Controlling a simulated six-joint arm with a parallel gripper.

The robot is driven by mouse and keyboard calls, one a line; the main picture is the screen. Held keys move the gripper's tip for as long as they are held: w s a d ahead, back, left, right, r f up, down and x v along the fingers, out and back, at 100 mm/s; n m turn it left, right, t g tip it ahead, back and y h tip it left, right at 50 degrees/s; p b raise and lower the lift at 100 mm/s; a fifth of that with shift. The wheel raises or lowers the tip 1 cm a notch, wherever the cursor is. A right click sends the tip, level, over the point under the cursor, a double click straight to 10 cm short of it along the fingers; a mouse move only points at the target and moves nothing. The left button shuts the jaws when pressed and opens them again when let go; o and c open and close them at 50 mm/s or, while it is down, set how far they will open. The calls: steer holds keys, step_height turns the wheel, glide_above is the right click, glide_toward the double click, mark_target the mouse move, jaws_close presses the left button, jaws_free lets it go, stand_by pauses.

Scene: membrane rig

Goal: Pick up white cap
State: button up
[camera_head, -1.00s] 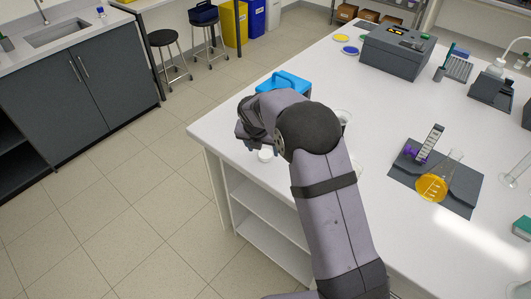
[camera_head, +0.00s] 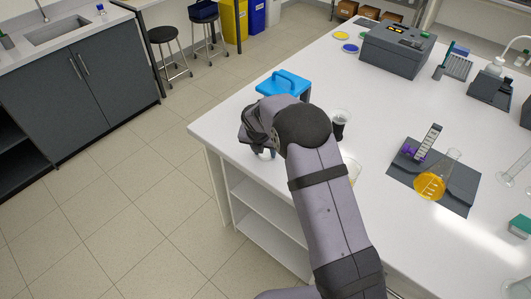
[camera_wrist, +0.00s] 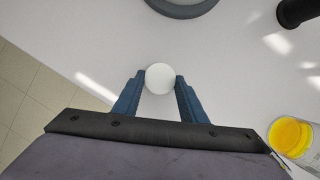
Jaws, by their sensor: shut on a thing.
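The white cap (camera_wrist: 160,78) is a small round white piece. In the wrist view it sits between the two blue fingertips of my gripper (camera_wrist: 159,84), which touch it on both sides. My gripper is shut on the cap, over the white bench top. In the head view my gripper (camera_head: 262,150) is near the bench's left edge, mostly covered by my own arm, and only a little of the cap can be made out there. How high the cap is above the bench I cannot tell.
A blue handled box (camera_head: 284,86) stands just behind my gripper. A beaker of dark liquid (camera_head: 340,125) is to the right. The bench edge (camera_wrist: 70,85) lies close on the left.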

mark_target(265, 154)
step_height(265, 154, up, 10)
steer(key=b, duration=0.2)
steer(key=shift+f+b, duration=0.1)
steer(key=shift+b, duration=0.25)
steer(key=s+d+r+m+g+h+p, duration=0.1)
steer(key=d+r+m+p, duration=0.25)
steer(key=d, duration=1.05)
steer(key=s+d+r+m+h+p, duration=0.15)
steer(key=d+r+p, duration=0.25)
steer(key=d, duration=1)
steer(key=s+d+r+m+p, duration=0.2)
steer(key=s+d, duration=0.3)
steer(key=d, duration=0.3)
steer(key=s+d+r+m+g+p, duration=0.1)
steer(key=s+d+r+m, duration=0.1)
steer(key=s+d, duration=0.3)
steer(key=s+d+r+m+g+p, duration=0.1)
steer(key=s+d+r+m+p, duration=0.1)
steer(key=s+d, duration=0.4)
steer(key=shift+s+d+r+m+h+p, duration=0.15)
steer(key=shift+d+r+m, duration=0.2)
steer(key=shift+d, duration=1)
steer(key=shift+w+d+r+m+h+p, duration=0.15)
steer(key=shift+d+r, duration=0.3)
steer(key=shift+d, duration=0.85)
steer(key=shift+s+f, duration=0.1)
steer(key=shift+f, duration=0.1)
